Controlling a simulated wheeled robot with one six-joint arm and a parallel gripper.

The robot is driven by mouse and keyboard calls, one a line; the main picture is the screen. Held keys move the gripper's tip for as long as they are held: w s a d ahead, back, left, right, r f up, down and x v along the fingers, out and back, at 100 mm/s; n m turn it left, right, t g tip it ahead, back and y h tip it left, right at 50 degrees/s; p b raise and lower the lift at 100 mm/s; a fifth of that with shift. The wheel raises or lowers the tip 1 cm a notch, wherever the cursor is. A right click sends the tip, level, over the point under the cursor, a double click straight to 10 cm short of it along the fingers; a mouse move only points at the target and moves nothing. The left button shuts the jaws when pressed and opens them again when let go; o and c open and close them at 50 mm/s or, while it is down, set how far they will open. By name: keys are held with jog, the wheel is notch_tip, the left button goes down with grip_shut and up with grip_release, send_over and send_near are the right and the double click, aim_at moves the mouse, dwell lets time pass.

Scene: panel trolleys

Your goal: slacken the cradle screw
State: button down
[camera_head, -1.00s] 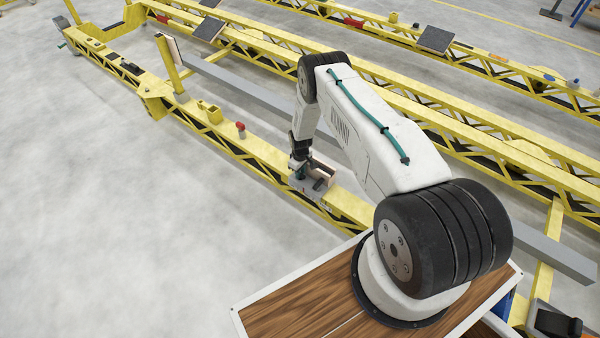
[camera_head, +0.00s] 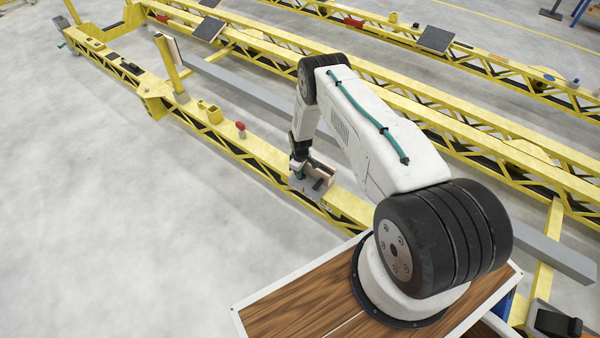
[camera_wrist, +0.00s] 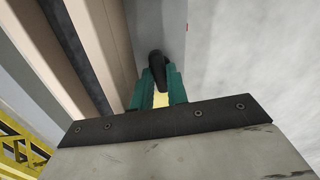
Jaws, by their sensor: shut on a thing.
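My gripper (camera_wrist: 159,88) shows in the wrist view as two green fingers shut on the cradle screw's dark handle (camera_wrist: 157,66), with a yellow part visible between the fingers. The handle's rounded black end sticks out past the fingertips. The cradle (camera_wrist: 105,45) has pale tan pads with a dark slot between them, left of the fingers. In the head view my gripper (camera_head: 298,172) is small and low at the grey cradle (camera_head: 318,182) on the yellow trolley rail. The screw itself is mostly hidden there by the gripper.
The yellow trolley frame (camera_head: 240,152) runs diagonally, with a small red-topped part (camera_head: 240,126) and a yellow block (camera_head: 210,113) on the rail. A long grey bar (camera_head: 250,92) lies behind it. Open grey floor (camera_head: 120,230) is at the left.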

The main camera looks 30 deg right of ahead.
jog(key=n, duration=1.4)
jog(key=shift+n, duration=0.4)
dwell(0.4)
jog(key=c, duration=1.6)
grip_release()
jog(key=shift+c, duration=0.2)
